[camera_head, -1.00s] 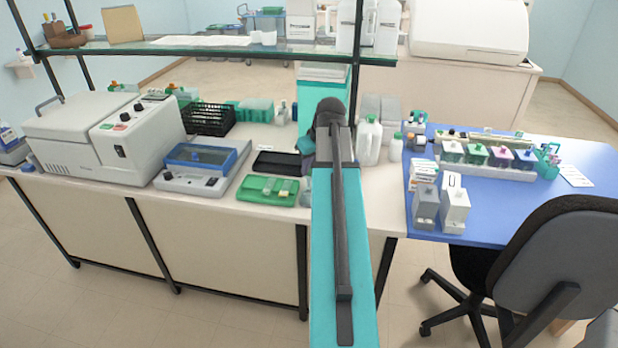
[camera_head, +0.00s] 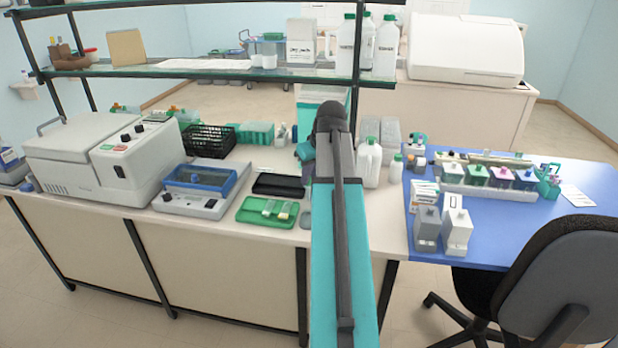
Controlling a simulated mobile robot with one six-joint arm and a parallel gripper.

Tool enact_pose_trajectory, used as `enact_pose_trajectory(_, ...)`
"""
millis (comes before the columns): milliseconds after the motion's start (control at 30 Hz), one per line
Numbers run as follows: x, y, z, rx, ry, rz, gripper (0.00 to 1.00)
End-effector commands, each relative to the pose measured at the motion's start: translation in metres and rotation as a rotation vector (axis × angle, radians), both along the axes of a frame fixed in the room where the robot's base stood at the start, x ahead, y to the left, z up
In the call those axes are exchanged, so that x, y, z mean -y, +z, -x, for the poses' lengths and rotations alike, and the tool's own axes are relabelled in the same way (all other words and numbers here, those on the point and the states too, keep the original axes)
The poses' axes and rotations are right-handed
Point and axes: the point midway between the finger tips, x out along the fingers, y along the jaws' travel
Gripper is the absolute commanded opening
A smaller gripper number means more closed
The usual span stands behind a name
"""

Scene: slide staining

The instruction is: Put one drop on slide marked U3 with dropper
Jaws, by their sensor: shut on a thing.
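A green tray (camera_head: 250,209) lies near the front edge of the bench, just left of my arm. A few small pale slides (camera_head: 283,210) lie on it; their markings are too small to read, so I cannot tell which is U3. My arm rises in the middle of the picture, and a teal and dark wrist part (camera_head: 306,152) shows just left of its top, behind the tray. My gripper's jaws are hidden behind the arm. I cannot make out a dropper.
A black tray (camera_head: 279,185) lies behind the green tray, and a blue-topped device (camera_head: 200,181) stands left of it. White bottles (camera_head: 368,162) stand right of my arm. A glass shelf (camera_head: 205,72) crosses above the bench. Staining jars (camera_head: 476,177) stand on the blue table.

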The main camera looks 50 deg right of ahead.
Motion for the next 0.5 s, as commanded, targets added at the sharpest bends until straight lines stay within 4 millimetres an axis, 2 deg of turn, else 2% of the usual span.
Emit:
enact_pose_trajectory(267, 0.002, 0.0, 0.001, 0.0, 0.001, 0.0, 0.0)
enact_pose_trajectory(500, 0.022, 0.003, 0.02, -0.005, 0.022, -0.002, 0.0)
